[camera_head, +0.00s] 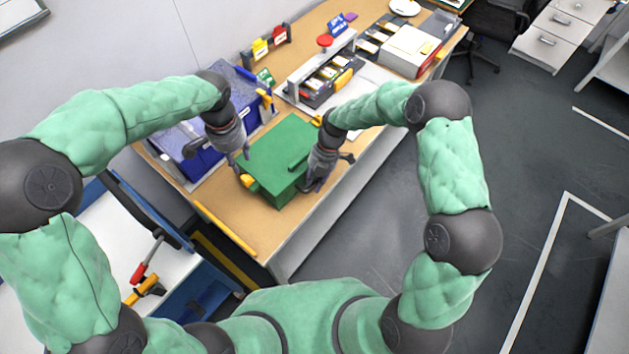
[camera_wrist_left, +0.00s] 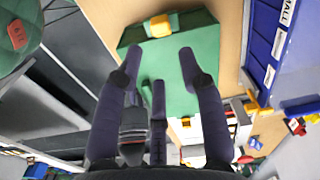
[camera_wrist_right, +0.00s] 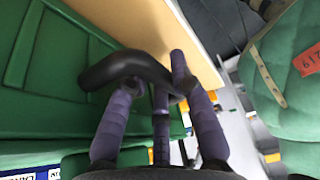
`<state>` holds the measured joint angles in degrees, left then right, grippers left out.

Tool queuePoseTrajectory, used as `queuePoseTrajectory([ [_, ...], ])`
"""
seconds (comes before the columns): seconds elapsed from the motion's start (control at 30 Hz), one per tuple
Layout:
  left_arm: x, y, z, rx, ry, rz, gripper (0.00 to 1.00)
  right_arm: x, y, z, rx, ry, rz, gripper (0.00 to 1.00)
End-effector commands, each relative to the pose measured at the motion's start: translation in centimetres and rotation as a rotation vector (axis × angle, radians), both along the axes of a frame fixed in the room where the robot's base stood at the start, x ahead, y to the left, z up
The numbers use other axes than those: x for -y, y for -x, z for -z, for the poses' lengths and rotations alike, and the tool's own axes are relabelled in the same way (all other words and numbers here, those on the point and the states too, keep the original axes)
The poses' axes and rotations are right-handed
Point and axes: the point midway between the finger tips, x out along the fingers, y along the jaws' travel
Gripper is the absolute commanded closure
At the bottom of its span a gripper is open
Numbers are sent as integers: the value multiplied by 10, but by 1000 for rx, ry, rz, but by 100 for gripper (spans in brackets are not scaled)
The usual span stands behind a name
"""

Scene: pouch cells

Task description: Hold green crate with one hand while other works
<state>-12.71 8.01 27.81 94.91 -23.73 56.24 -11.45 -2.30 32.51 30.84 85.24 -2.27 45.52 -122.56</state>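The green crate (camera_head: 275,150) sits on the wooden table with its broad green top facing up. A yellow latch (camera_head: 250,182) shows on its near left side, also in the left wrist view (camera_wrist_left: 158,26). My left gripper (camera_head: 242,158) is at the crate's left side. In the left wrist view its fingers (camera_wrist_left: 160,65) are spread and empty in front of the green face. My right gripper (camera_head: 316,184) is at the crate's right side. In the right wrist view a dark curved handle (camera_wrist_right: 130,65) crosses its fingertips (camera_wrist_right: 155,78); whether they close on it is unclear.
Blue bins (camera_head: 205,160) stand left of the crate. Behind it are a rack with a dark tray (camera_head: 325,82) and a white box (camera_head: 408,50).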

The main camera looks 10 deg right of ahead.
Motion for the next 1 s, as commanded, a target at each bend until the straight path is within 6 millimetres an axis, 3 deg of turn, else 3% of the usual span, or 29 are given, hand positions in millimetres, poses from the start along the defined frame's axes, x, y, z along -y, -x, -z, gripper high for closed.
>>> queuePoseTrajectory([
  [0.23, 0, 0, 0, 0, 0, 0, 61, 0, -1, 0, 2, 0, 2, 100],
  [0.4, 0, 0, 0, 0, 0, 0, 100, 0, -1, 0, 2, 0, 2, 100],
  [0.63, -5, 7, 4, -23, 37, -82, 100, 0, -1, -1, 2, 0, 2, 100],
  [0.77, -14, 25, 14, -86, 130, -300, 100, 0, -1, -1, 2, 0, 2, 100],
  [1.0, -32, 61, 26, -265, 359, -949, 100, 0, -1, -1, 2, 0, 2, 100],
])
